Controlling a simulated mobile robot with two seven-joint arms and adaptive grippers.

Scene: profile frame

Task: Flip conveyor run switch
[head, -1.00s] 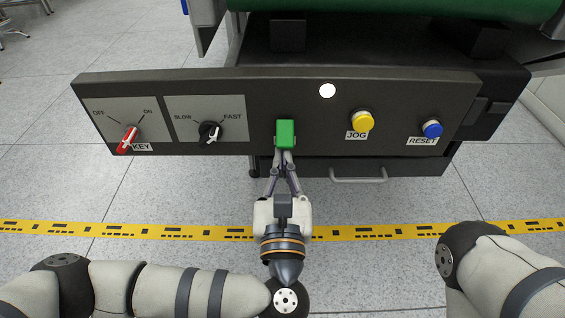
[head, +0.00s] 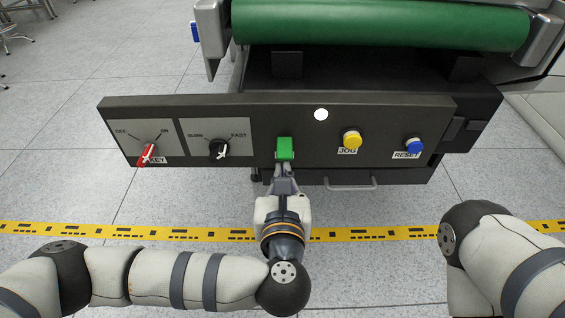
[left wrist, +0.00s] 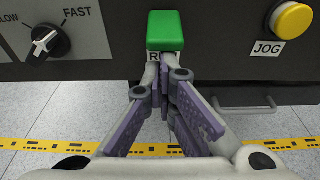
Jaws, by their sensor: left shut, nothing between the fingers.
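The green switch (head: 284,148) sits in the middle of the dark control panel (head: 258,112). It also shows at the top centre of the left wrist view (left wrist: 175,30). My left gripper (head: 283,169) is shut and empty, with its fingertips just below the switch. In the left wrist view its fingertips (left wrist: 166,62) come together at the switch's lower edge and partly cover a white label that begins with "R". I cannot tell whether they touch the switch. My right gripper is not in view; only part of my right arm shows at the right.
Left of the switch are a red key switch (head: 147,154) and a black SLOW/FAST knob (head: 219,149). Right of it are a white light (head: 321,114), a yellow JOG button (head: 352,139) and a blue RESET button (head: 414,145). A drawer handle (head: 350,185) is below. The green belt (head: 380,24) lies behind.

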